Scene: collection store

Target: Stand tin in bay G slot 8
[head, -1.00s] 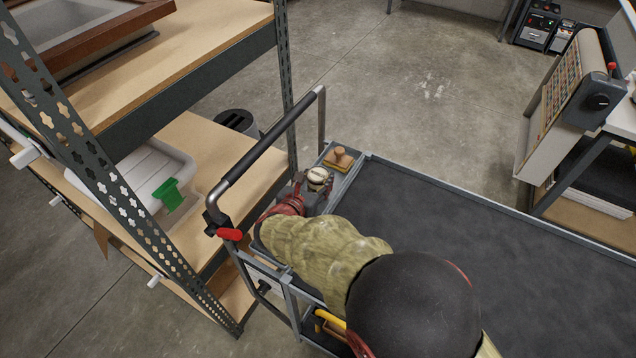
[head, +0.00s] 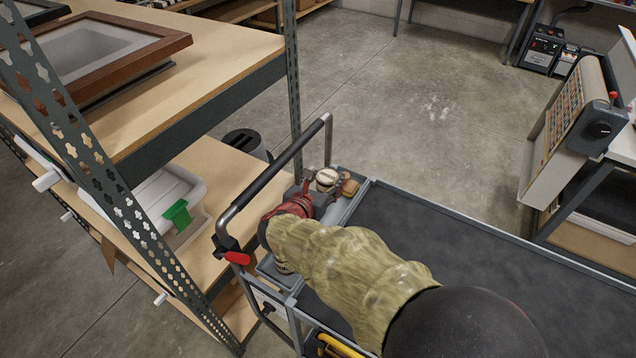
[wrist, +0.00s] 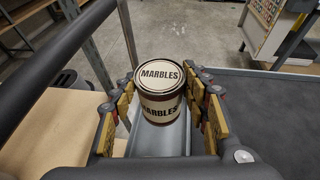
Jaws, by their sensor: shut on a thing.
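The tin is a round can with a cream lid and cream label, both reading MARBLES. It (wrist: 160,92) stands upright between the finger pads of my gripper (wrist: 161,110) in the wrist view. My gripper is shut on the tin. In the head view my gripper (head: 328,192) is at the far left corner of the cart, by the handle, and the tin's lid (head: 327,176) shows at its tip. The tin's lower part is hidden there by the gripper. Bay G and slot 8 cannot be made out in either view.
The cart (head: 440,235) has a dark, mostly bare top and a raised rim. Its black handle (head: 275,170) rises beside my arm. Shelving (head: 200,75) with a framed picture and a white bin (head: 160,195) stands left.

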